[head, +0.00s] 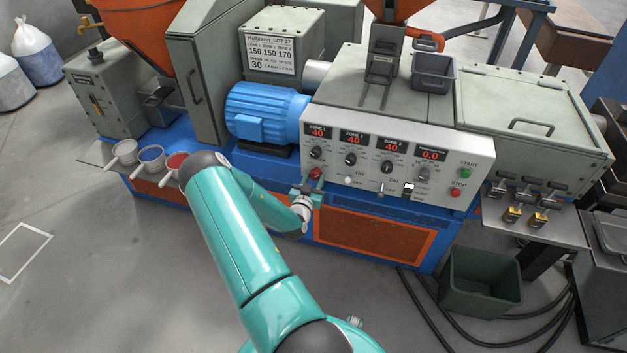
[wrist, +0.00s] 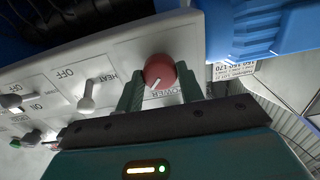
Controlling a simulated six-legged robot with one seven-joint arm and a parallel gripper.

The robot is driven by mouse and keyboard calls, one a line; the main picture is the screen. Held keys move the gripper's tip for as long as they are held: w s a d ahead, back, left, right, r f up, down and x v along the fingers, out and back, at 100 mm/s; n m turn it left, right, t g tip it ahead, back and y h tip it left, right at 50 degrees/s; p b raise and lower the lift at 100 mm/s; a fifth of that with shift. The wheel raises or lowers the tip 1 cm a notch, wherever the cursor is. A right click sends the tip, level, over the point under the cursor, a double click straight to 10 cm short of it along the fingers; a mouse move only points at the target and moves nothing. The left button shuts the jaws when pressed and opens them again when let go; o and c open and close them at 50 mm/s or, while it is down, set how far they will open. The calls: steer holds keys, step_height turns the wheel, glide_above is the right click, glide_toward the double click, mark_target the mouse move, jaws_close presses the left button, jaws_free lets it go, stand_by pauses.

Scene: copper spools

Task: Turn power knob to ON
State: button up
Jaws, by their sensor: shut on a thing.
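The red power knob (wrist: 159,69) sits on the light control panel in the wrist view, with a white pointer mark at its lower left edge. It also shows at the panel's lower left in the head view (head: 316,173). My gripper (wrist: 160,82) has its two green fingers on either side of the knob and is shut on it. The POWER label beside the knob is partly hidden by my gripper. I cannot read ON or OFF marks for this knob.
A heat toggle switch (wrist: 87,97) stands left of the knob in the wrist view. A blue motor (head: 262,113) is at the upper left of the panel. Zone displays (head: 352,138) and a red STOP button (head: 456,193) are farther right. A green bin (head: 481,280) stands on the floor.

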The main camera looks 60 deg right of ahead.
steer(key=o, duration=1)
steer(key=shift+a, duration=0.15)
steer(key=a, duration=0.4)
steer(key=s+a, duration=0.1)
steer(key=a, duration=0.4)
steer(key=s+a, duration=0.1)
steer(key=a, duration=0.3)
steer(key=shift+s+a, duration=0.1)
steer(key=shift+a, duration=0.1)
